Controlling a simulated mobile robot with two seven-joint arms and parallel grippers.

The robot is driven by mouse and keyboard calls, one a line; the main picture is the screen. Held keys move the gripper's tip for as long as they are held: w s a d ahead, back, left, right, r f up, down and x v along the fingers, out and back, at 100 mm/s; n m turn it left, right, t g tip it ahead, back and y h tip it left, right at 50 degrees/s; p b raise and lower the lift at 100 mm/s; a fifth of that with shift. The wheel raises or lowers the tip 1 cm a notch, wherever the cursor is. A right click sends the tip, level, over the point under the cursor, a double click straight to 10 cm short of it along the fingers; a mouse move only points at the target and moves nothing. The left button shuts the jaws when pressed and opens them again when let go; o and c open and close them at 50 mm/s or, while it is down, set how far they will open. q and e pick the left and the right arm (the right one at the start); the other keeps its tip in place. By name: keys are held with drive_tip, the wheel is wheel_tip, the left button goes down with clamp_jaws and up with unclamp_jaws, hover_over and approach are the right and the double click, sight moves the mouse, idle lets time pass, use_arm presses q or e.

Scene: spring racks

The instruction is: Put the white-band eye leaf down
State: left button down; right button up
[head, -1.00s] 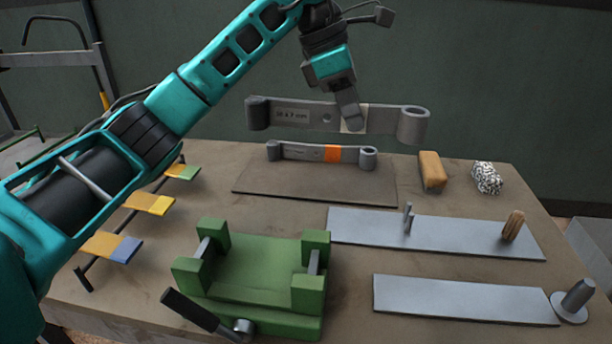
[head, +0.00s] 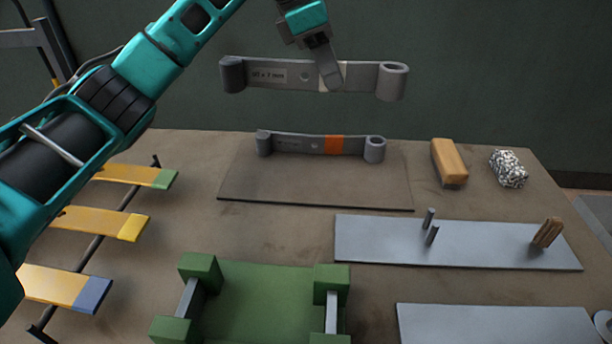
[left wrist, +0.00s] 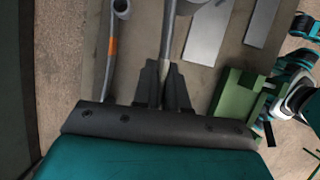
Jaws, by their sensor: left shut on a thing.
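The white-band eye leaf (head: 362,82) is a long grey bar with a rolled eye at each end, a label plate and a white band near the middle. My left gripper (head: 331,78) is shut on it at the band, from above. It hangs level in the air, apart from the table, and appears above the orange-band leaf (head: 300,145). That leaf stands on edge on a dark mat (head: 270,187). In the left wrist view the held leaf (left wrist: 172,45) runs away from the fingers, with the orange-band leaf (left wrist: 109,60) to its left. My right gripper is out of view.
A green fixture (head: 262,300) stands at the front. A grey plate with pins (head: 380,240) and another plate (head: 490,325) lie at right. A tan block (head: 449,163) and a speckled block (head: 508,168) sit behind. A rack with coloured tabs (head: 95,222) is at left.

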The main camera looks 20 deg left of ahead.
sight(331, 184)
use_arm(q)
drive_tip(key=shift+w+a+r, duration=0.1)
drive_tip(key=shift+w, duration=0.05)
wheel_tip(331, 184, down, 20)
drive_tip(key=shift+r+b, duration=0.1)
drive_tip(key=shift+b, duration=0.7)
drive_tip(key=c, duration=1.6)
unclamp_jaws()
drive_tip(key=shift+f, duration=0.3)
drive_tip(key=o, duration=0.4)
drive_tip(key=shift+o, duration=0.2)
drive_tip(key=shift+r, duration=0.15)
